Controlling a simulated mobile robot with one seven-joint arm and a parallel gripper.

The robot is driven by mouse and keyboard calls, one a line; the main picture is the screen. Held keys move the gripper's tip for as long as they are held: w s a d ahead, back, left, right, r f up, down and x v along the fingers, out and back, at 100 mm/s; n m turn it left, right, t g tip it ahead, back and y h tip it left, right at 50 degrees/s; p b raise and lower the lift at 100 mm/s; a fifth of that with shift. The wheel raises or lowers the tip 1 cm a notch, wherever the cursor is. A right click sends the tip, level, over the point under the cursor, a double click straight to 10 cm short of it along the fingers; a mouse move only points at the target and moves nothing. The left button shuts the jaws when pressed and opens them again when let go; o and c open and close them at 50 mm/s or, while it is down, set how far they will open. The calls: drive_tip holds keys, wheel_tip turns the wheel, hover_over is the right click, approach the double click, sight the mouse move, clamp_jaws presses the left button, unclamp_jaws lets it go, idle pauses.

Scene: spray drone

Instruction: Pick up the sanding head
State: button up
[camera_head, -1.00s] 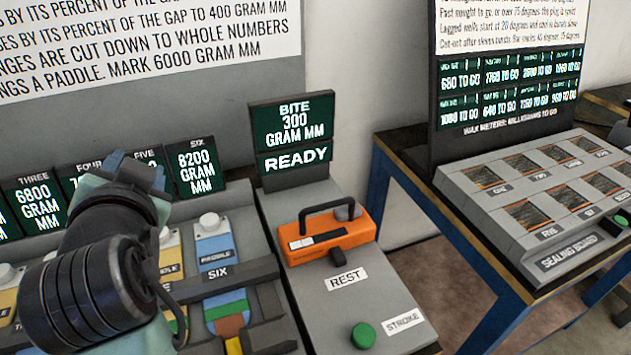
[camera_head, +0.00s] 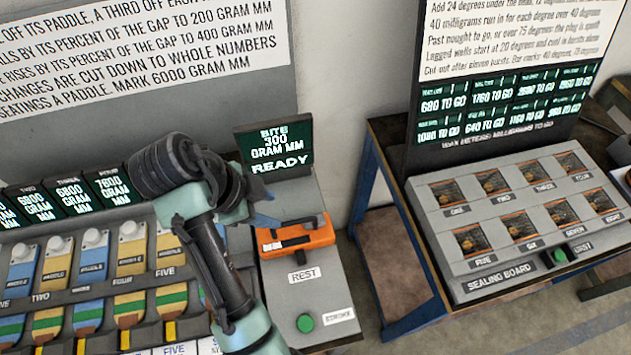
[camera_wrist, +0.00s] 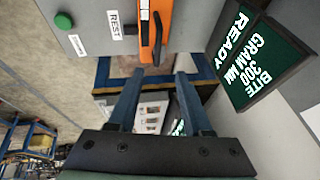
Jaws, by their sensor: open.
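The sanding head (camera_head: 296,236) is an orange block with a dark handle, sitting on the grey stand at the plate marked REST. It also shows at the top of the wrist view (camera_wrist: 149,32). My gripper (camera_wrist: 158,74) is open and empty, its two blue fingers spread and pointing toward the sanding head's side of the view. In the head view my arm reaches over the paddle rack, and the fingers (camera_head: 266,221) are close to the head's left and upper part, partly covering it. I cannot tell whether they touch it.
A green STROKE button (camera_head: 305,323) is at the stand's front. The READY display (camera_head: 275,147) stands behind the sanding head. The paddle rack (camera_head: 106,286) is at left under my arm. The sealing board (camera_head: 515,220) is on a table at right, across a gap.

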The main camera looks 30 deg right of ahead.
sight(290, 222)
drive_tip(key=x, duration=0.6)
drive_tip(key=shift+s+a+f, duration=0.1)
drive_tip(key=shift+a+f, duration=0.2)
drive_tip(key=shift+f, duration=0.05)
drive_tip(key=shift+p+x, duration=1.1)
drive_tip(key=shift+x, duration=1.8)
drive_tip(key=shift+a, duration=0.15)
drive_tip(key=shift+c, duration=0.2)
clamp_jaws()
